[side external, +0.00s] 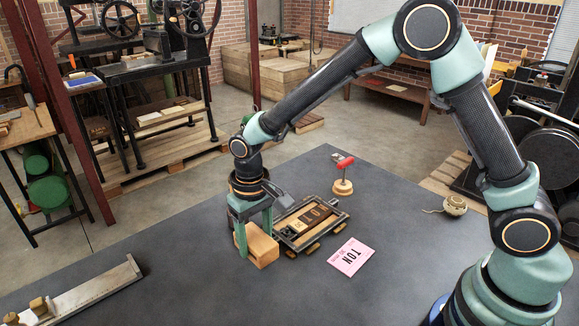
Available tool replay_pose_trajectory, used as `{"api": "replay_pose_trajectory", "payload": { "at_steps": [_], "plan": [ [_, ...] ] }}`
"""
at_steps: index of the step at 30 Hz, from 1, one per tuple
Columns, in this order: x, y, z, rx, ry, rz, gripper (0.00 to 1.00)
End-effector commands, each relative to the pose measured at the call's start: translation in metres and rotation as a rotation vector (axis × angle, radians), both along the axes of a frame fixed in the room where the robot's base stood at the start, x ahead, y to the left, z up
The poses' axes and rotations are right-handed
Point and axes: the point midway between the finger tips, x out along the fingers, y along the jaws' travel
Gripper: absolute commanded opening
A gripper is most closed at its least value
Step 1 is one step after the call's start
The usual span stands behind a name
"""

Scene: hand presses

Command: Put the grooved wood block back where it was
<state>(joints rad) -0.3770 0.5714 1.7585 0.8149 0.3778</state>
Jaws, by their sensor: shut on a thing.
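The wood block (264,251) is a pale tan block left of the middle of the dark table (400,272). My gripper (254,238) points down over it, with its green fingers shut on the block's sides. The block looks upright and very close to the tabletop. I cannot tell whether it touches the table. Its groove is not clear at this size, and the fingers hide part of it.
Right of the block stands a small framed bed (337,216) holding dark letter blocks (312,215). The front middle is clear.

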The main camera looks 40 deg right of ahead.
Motion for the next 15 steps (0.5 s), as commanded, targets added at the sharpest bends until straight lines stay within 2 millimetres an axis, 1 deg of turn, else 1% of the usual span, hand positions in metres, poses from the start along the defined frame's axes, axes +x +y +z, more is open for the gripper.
{"api": "replay_pose_trajectory", "payload": {
  "at_steps": [1, 7, 12, 15],
  "plan": [
    [0.000, 0.000, -0.007, 0.000, 0.001, 0.000, 0.00],
    [0.000, 0.000, -0.021, 0.000, 0.001, 0.000, 0.00],
    [0.000, 0.000, -0.045, -0.001, 0.002, 0.000, 0.00],
    [0.000, 0.000, -0.052, 0.000, -0.001, 0.000, 0.00]
  ]
}}
